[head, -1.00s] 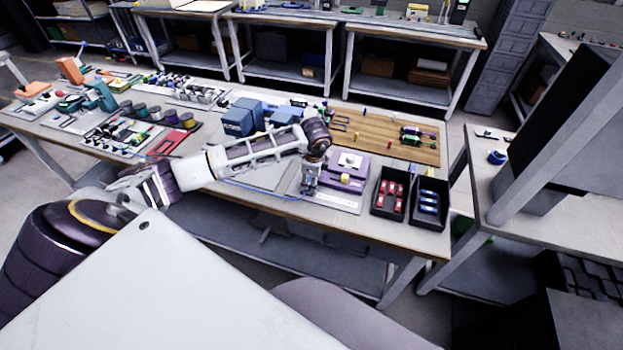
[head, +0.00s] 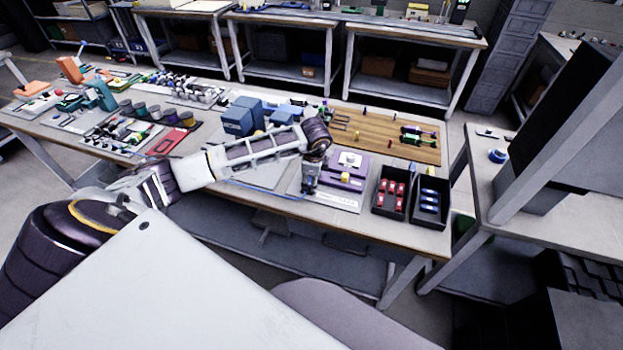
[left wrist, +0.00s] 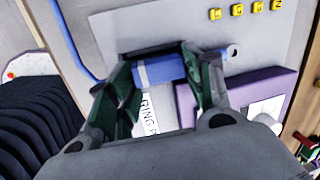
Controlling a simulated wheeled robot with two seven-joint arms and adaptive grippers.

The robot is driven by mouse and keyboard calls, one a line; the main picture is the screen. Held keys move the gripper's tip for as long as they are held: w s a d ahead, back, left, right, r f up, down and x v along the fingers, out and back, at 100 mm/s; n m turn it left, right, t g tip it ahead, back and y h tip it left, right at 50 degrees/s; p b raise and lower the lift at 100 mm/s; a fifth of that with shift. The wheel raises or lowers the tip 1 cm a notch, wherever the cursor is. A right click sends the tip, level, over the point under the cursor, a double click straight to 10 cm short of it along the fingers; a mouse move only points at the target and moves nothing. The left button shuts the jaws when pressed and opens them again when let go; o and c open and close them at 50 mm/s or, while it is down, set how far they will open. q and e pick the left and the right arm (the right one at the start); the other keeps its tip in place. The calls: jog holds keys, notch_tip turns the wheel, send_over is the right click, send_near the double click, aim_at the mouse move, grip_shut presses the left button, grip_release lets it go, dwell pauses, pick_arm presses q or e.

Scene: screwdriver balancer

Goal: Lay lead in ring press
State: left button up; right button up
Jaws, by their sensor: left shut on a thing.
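My left gripper (head: 309,187) is at the left side of the purple ring press (head: 348,168), low over its grey plate. In the left wrist view the gripper (left wrist: 158,72) is shut on the blue sleeve of the lead (left wrist: 157,71). The lead's blue wire runs off to the upper left, and its grey ring end sticks out beyond the right finger. The ring press (left wrist: 250,98) is just below the ring end in that view, with a white block on it. I cannot tell whether the lead touches the press. My right gripper is not in view.
Two black bins (head: 389,209) with red and blue parts stand right of the press. A wooden board (head: 375,128) with tools lies behind it. Blue boxes (head: 240,120) stand to the left. In the wrist view, yellow letter tiles (left wrist: 236,11) sit on the plate.

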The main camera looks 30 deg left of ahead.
pick_arm(q)
jog(key=o, duration=1)
jog(key=shift+f, duration=0.2)
jog(key=shift+o, duration=0.2)
jog(key=shift+r, duration=0.15)
notch_tip(320, 180, up, 12)
jog(key=s+d, duration=0.1)
jog(key=shift+s+d+f, duration=0.2)
jog(key=shift+s+d, duration=0.15)
